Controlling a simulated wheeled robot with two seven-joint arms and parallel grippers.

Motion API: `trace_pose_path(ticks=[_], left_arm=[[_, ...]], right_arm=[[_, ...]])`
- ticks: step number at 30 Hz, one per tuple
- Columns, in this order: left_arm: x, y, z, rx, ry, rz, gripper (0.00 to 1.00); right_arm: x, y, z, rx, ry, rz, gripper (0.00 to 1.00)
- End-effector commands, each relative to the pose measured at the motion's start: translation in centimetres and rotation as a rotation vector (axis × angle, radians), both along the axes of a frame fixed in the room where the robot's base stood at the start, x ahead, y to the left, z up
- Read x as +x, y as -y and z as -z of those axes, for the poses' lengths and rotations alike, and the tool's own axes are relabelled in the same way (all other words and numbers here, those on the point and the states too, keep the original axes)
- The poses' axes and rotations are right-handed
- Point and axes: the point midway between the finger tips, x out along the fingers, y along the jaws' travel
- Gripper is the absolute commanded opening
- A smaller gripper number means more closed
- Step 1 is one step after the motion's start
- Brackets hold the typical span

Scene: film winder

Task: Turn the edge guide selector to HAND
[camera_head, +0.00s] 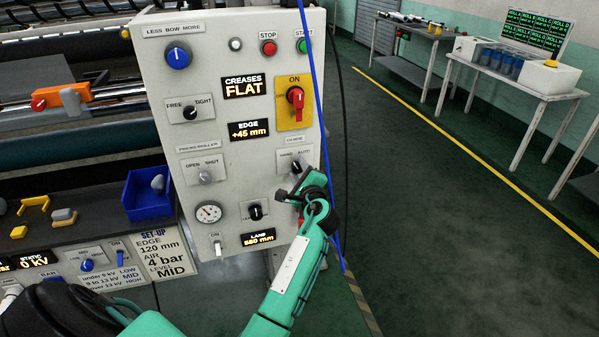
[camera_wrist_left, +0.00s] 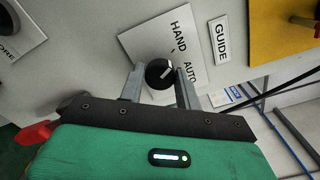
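The edge guide selector is a round black knob (camera_wrist_left: 159,74) with a white mark, on a white plate marked HAND and AUTO (camera_wrist_left: 160,40). In the left wrist view its mark points to the upper right, seemingly nearer HAND than AUTO. My left gripper (camera_wrist_left: 160,88) has its two grey fingers on either side of the knob. A small gap shows at the left finger; contact at the right finger is unclear. In the head view my left gripper (camera_head: 303,186) is at the panel's right edge, just below the selector (camera_head: 295,166). My right gripper is out of view.
The control panel (camera_head: 222,160) carries other knobs, STOP and START buttons and a red switch (camera_head: 295,97) on yellow above the selector. A black knob (camera_head: 255,212) and a gauge (camera_head: 209,213) sit lower left. A blue cable (camera_head: 320,110) hangs along the right edge.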

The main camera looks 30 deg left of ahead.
Motion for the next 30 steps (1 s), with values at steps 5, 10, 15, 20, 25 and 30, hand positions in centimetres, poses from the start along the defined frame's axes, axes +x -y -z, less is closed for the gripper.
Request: trace_pose_path(ticks=[5,10,15,20,25,30], left_arm=[[0.0,0.0,0.0,0.001,-0.001,0.0,0.54],[0.0,0.0,0.0,0.001,-0.001,0.0,0.54],[-0.6,0.8,0.0,0.001,-0.003,0.002,0.54],[-2.6,3.1,-0.1,-0.001,-0.003,0.002,0.54],[-5.2,6.1,0.0,-0.003,-0.002,0.001,0.54],[-7.4,8.6,0.0,-0.001,-0.003,0.001,0.54]], right_arm=[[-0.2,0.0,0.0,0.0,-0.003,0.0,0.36],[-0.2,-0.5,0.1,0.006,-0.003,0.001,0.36],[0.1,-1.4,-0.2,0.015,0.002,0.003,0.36],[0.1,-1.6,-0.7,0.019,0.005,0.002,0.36],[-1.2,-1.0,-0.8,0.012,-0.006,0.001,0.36],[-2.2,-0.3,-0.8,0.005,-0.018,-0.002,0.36]])
